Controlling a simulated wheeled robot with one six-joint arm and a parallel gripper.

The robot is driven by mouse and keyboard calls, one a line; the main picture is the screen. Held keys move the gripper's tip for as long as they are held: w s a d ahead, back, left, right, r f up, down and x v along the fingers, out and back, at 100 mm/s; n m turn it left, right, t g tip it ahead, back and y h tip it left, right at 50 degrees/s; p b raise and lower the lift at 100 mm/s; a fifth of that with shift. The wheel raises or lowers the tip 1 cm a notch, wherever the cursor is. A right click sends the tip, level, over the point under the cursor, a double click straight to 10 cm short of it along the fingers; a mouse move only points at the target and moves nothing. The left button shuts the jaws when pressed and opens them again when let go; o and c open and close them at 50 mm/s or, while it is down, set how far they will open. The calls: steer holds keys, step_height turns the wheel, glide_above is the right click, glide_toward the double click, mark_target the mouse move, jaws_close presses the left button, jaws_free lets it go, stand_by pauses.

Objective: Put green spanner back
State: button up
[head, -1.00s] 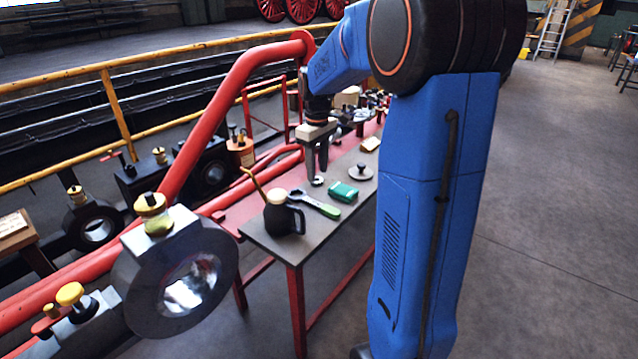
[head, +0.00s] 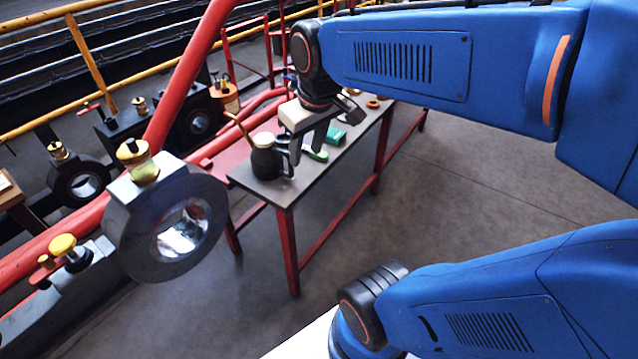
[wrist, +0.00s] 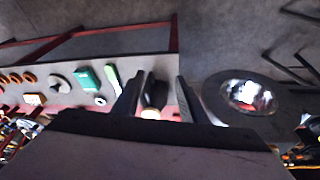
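The green spanner (head: 315,152) lies on the workbench (head: 287,190), just right of the black oil can; in the head view my gripper hides part of it. It also shows in the wrist view (wrist: 113,78), lying left of my gripper's fingers. My gripper (head: 307,150) points down over the near end of the bench with its two fingers apart. In the wrist view the fingers (wrist: 161,82) are spread, with the black oil can seen between and beyond them. Nothing shows held in them.
The black oil can (head: 266,161) with a yellowish spout stands at the bench corner. A green box (head: 336,137) lies beyond the spanner. A large metal ring end (head: 170,228) with a brass cup stands left of the bench. The floor right of the bench is clear.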

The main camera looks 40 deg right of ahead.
steer(key=s+a+f+m+t, duration=0.1)
steer(key=s+a+f, duration=0.1)
steer(key=s, duration=0.6)
steer(key=shift+s+a+f, duration=0.15)
steer(key=shift+a+f, duration=0.1)
steer(key=shift+f, duration=0.2)
stand_by(0.9)
